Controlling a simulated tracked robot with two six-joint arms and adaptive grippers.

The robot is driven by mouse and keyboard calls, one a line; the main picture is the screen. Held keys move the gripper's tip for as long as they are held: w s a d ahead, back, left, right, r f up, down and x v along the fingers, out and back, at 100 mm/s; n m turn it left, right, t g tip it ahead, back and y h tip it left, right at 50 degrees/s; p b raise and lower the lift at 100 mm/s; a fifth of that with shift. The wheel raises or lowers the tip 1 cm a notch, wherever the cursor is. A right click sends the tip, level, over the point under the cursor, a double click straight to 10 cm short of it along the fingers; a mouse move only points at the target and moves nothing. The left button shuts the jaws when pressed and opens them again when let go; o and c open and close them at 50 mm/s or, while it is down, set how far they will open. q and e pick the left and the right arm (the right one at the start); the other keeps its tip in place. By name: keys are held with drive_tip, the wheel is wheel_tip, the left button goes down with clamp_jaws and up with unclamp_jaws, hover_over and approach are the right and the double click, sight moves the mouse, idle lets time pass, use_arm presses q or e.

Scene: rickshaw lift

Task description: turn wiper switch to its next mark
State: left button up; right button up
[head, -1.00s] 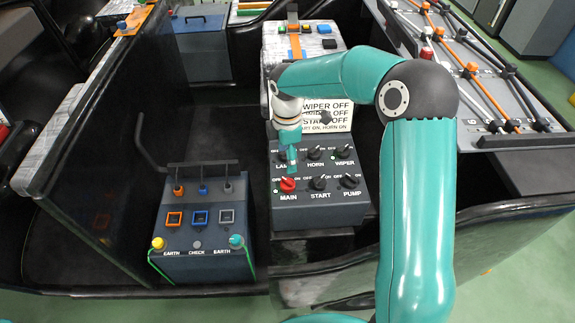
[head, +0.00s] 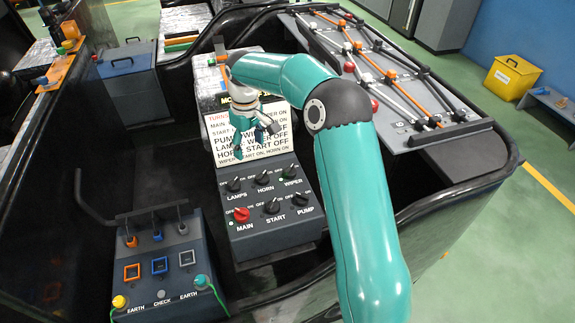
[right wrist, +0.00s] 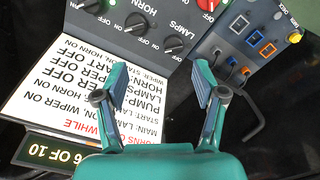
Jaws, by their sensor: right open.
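The wiper switch (head: 289,173) is a black knob at the right end of the back row on the dark switch box (head: 275,238). A small green light shows beside it, and its exact pointing is too small to tell. In the right wrist view the wiper switch (right wrist: 90,5) is cut by the top edge. My right gripper (head: 256,143) is open and empty, above the front of the printed sign and behind the back row, left of the wiper switch. In the right wrist view its fingers (right wrist: 160,82) stand wide apart, touching no knob. My left gripper is out of view.
The lamps knob (head: 233,184) and horn knob (head: 265,177) share the back row. The red main knob (head: 241,215), start and pump knobs are in front. The sign (head: 243,126) stands behind. A second box (head: 168,268) with levers is at the left.

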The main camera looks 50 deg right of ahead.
sight(290, 168)
drive_tip(key=s+d+m+p, duration=0.3)
drive_tip(key=s+d+m, duration=0.1)
drive_tip(key=d, duration=0.9)
use_arm(q)
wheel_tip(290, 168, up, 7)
drive_tip(key=p, duration=0.2)
drive_tip(key=shift+p, duration=0.4)
use_arm(e)
wheel_tip(290, 168, down, 17)
drive_tip(key=shift+w+a+f, duration=0.1)
drive_tip(key=shift+a+f, duration=0.05)
drive_tip(key=shift+f, duration=0.05)
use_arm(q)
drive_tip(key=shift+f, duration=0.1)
use_arm(e)
drive_tip(key=c, duration=1.1)
